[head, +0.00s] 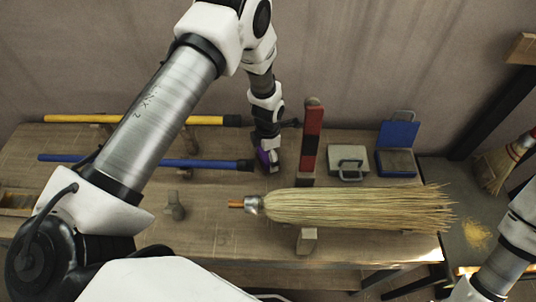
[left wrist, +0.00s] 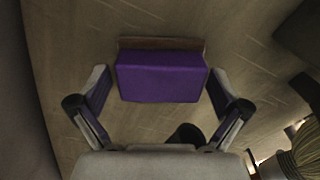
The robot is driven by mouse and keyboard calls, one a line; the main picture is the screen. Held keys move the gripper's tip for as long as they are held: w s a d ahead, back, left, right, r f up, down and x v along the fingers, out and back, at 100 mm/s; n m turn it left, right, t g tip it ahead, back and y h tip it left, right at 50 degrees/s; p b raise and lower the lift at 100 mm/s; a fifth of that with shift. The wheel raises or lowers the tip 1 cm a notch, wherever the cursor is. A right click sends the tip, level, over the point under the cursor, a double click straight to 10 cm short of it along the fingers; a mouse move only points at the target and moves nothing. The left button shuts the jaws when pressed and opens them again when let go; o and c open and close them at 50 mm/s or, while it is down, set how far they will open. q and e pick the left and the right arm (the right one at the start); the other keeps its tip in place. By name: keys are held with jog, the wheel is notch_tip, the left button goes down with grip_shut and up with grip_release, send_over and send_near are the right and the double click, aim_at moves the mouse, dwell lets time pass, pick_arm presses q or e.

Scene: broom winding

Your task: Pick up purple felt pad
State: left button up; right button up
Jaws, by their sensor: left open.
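The purple felt pad (left wrist: 162,78) is a block with a purple top and a brown strip along its far edge. In the left wrist view it lies on the wooden table between the two fingers of my left gripper (left wrist: 158,100). The fingers are open, with a gap to the pad on each side. In the head view my left gripper (head: 268,160) points down at the table left of the red and black post; purple shows there, but I cannot tell pad from finger linings. My right gripper is outside both views; only part of that arm shows at the lower right.
A broom head with straw bristles (head: 355,208) lies across the table front. A red and black upright post (head: 311,140) stands close right of my left gripper. Blue (head: 140,161) and yellow (head: 150,120) handles lie left. A grey box (head: 348,160) and blue case (head: 397,150) stand right.

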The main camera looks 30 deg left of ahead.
pick_arm(q)
jog(key=shift+s, duration=0.1)
jog(key=c, duration=1.1)
jog(key=shift+r, duration=0.3)
jog(key=shift+c, duration=0.2)
notch_tip(320, 180, up, 10)
jog(key=b, duration=0.2)
jog(key=shift+f+b, duration=0.25)
jog(key=shift+b, duration=0.15)
jog(key=shift+o, duration=1.4)
